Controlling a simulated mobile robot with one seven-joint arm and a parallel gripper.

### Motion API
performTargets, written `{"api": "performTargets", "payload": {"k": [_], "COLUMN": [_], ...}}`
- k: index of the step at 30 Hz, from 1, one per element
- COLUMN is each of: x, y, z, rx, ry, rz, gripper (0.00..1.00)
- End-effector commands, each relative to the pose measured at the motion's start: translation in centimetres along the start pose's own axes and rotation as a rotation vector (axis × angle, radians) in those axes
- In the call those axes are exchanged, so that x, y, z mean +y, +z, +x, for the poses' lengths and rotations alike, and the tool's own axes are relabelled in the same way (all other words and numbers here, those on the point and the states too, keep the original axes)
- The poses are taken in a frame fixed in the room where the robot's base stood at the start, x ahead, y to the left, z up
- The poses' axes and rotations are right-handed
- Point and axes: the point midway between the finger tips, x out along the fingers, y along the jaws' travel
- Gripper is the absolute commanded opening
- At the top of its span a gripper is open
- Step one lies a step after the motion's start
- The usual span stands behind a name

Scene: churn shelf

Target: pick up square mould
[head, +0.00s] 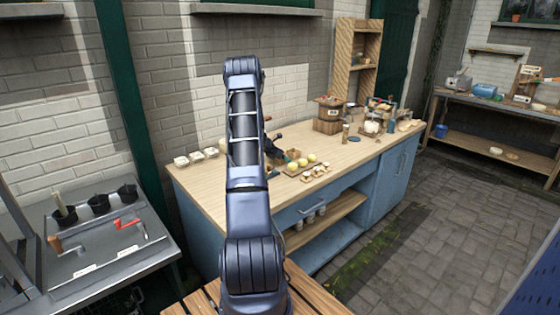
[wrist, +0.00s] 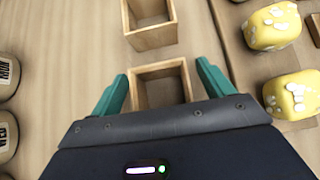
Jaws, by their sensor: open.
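A square wooden mould (wrist: 158,70), an open frame of pale wood, sits on the wooden worktop in the wrist view. My gripper (wrist: 161,77) is open, with one teal finger to the left of this mould and one to the right. Whether either finger touches it I cannot tell. The mould's near side is hidden behind my gripper body. A second square mould (wrist: 153,38) stands just beyond it, cut off by the top edge.
Yellow lumps with white pieces (wrist: 297,96) lie close on the right.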

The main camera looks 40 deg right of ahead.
Motion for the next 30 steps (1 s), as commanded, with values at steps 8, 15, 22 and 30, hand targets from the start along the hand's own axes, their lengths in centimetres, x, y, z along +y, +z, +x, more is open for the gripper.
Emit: {"api": "performTargets", "payload": {"k": [8, 15, 22, 30], "x": [0.1, 0.0, 0.0, 0.1], "y": [0.0, 0.0, 0.0, 1.8], "z": [0.4, 0.4, 0.4, -1.2], "rx": [0.000, 0.000, -0.001, -0.002], "ry": [0.001, 0.001, 0.000, 0.002], "rz": [0.001, 0.001, 0.001, 0.003], "gripper": [0.78, 0.32, 0.32, 0.32]}}
